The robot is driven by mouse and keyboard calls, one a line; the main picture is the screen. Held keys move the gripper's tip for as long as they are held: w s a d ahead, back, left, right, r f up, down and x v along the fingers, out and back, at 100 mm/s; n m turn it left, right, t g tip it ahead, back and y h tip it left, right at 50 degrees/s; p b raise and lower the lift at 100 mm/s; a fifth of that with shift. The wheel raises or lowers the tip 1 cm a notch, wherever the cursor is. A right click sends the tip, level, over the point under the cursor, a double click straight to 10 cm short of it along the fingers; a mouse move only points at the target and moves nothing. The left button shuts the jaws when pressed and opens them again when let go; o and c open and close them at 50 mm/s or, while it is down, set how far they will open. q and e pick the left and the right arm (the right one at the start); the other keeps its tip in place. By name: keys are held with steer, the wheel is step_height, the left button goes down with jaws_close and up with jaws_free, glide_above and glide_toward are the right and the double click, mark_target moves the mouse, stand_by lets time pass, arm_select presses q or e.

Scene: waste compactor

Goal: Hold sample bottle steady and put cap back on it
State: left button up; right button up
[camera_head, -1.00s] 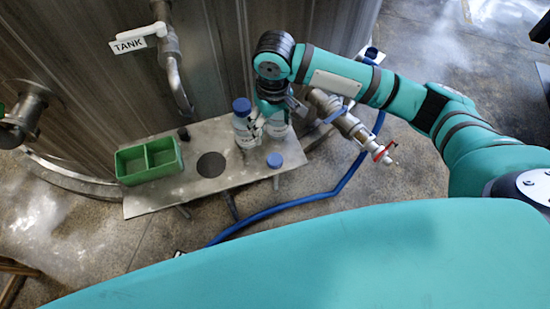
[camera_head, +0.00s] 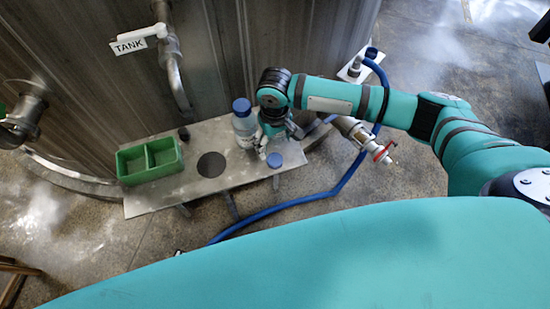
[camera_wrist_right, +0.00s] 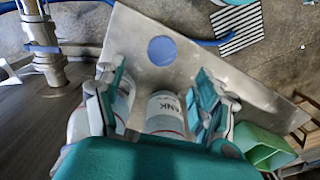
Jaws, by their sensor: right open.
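A clear sample bottle with a blue cap (camera_head: 243,122) stands upright on the metal shelf (camera_head: 220,183), just left of my right gripper (camera_head: 268,146) in the head view. My right gripper is open and low over the shelf. In the right wrist view a labelled bottle (camera_wrist_right: 165,113) shows between its spread fingers, its top hidden by the gripper body. Part of another bottle (camera_wrist_right: 121,108) shows behind the left finger. A loose blue cap (camera_head: 274,160) is near the shelf's front edge; it also shows in the wrist view (camera_wrist_right: 162,50). My left gripper is out of view.
A valve (camera_head: 363,137) and blue hose (camera_head: 338,187) lie to the right.

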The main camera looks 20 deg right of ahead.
mark_target(275, 159)
steer(key=shift+f, duration=1.5)
steer(key=shift+s+a+f+p, duration=0.1)
steer(key=shift+s+f+p, duration=0.1)
steer(key=shift+f, duration=1.1)
steer(key=shift+s+f+p, duration=0.1)
steer(key=shift+f+p, duration=0.05)
steer(key=shift+f, duration=1.15)
steer(key=c, duration=0.8)
